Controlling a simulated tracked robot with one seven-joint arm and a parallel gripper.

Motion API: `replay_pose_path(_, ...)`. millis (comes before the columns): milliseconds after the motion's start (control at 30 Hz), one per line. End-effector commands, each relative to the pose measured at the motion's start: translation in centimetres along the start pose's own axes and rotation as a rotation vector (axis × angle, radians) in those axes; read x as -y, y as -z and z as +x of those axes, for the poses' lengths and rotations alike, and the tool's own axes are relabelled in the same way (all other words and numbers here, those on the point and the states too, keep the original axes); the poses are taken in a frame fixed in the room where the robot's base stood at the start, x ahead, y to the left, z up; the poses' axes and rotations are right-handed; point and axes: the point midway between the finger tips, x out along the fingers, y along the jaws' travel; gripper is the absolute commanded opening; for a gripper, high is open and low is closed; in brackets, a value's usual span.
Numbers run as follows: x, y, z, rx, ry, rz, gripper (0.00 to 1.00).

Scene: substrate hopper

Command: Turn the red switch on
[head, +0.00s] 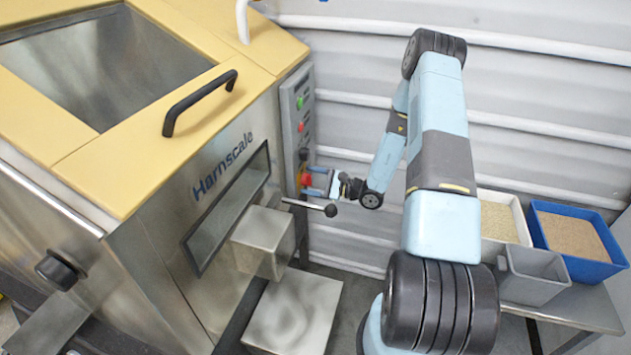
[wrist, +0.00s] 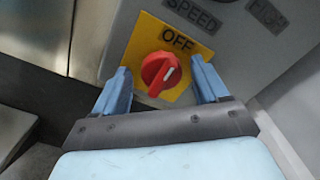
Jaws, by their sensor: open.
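The red switch (wrist: 161,72) is a round rotary knob on a yellow plate (wrist: 145,45) marked OFF. A pale mark on the knob points up and to the right, toward the OFF lettering. In the head view the red switch (head: 306,180) sits low on the grey control panel (head: 290,125). My gripper (wrist: 160,84) is open, with one blue finger on each side of the knob. Gaps show between the fingers and the knob, and I cannot see contact. In the head view my gripper (head: 312,181) is at the panel, reaching in from the right.
The steel Harnscale hopper (head: 150,170) with its yellow top fills the left. A metal lever with a black ball (head: 330,210) sticks out just below my gripper. A blue tray (head: 590,265), a white tray and a grey scoop stand on a bench at right.

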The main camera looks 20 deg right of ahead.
Motion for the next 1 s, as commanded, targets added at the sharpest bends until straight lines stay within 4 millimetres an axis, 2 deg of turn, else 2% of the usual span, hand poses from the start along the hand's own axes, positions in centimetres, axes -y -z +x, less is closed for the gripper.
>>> replay_pose_path(67,0.0,0.0,0.0,0.000,0.000,0.000,0.70)
replay_pose_path(600,-0.1,0.0,-0.1,-0.001,-0.001,0.001,0.19)
replay_pose_path(633,1.0,0.9,-1.9,-0.007,0.004,-0.003,0.17)
replay_pose_path(700,0.3,0.4,-0.9,-0.005,0.002,0.003,0.17)
replay_pose_path(1000,0.1,0.0,-0.1,0.000,0.002,0.073,0.17)
